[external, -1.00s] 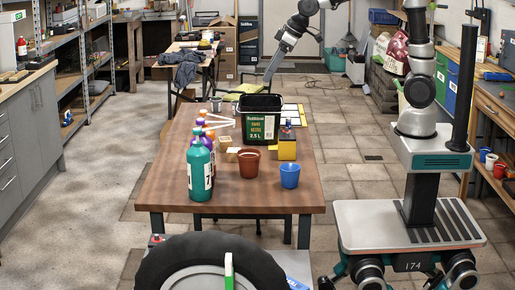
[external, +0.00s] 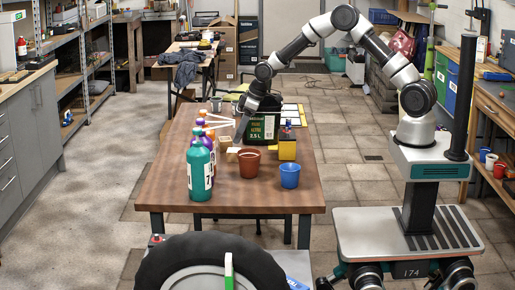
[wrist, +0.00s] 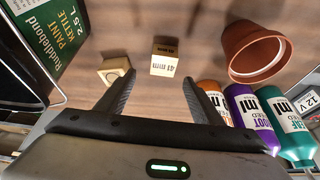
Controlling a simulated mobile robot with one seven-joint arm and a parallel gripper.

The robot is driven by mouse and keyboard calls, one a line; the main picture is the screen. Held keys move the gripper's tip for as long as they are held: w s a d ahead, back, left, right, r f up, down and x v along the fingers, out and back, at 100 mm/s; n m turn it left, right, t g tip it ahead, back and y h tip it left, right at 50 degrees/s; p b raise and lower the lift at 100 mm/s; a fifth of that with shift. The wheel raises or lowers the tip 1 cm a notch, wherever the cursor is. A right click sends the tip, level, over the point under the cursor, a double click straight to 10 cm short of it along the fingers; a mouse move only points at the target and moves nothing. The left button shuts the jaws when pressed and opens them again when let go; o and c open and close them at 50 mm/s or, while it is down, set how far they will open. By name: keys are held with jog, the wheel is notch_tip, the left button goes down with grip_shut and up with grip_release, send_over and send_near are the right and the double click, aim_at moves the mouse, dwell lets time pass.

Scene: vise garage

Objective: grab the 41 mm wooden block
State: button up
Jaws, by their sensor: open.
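The wooden block marked "41 mm" (wrist: 165,60) stands on the table in the wrist view, a little beyond my fingertips and near the middle of the gap. In the external view it appears to be the pale block (external: 232,155) beside the brown pot. My gripper (wrist: 158,88) is open and empty, its two fingers apart; in the external view my gripper (external: 240,132) points down over the table, by the black paint kettle. A second wooden block (wrist: 115,70) sits left of the 41 mm block, its label unreadable.
The paint kettle (wrist: 48,40) stands at the left in the wrist view. The terracotta pot (wrist: 252,50) and several bottles (wrist: 262,110) are at the right. A blue cup (external: 290,176) and a yellow object (external: 287,150) stand on the table's right side.

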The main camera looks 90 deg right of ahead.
aim_at(234, 150)
jog(key=x, duration=0.2)
jog(key=shift+w+f, duration=0.15)
jog(key=shift+f, duration=0.25)
jog(key=f, duration=0.2)
jog(key=w+f, duration=0.1)
jog(key=f, duration=0.1)
jog(key=shift+a+f, duration=0.1)
jog(key=shift+a, duration=0.2)
jog(key=shift+w+f, duration=0.15)
jog(key=shift+f, duration=0.3)
jog(key=c, duration=1.2)
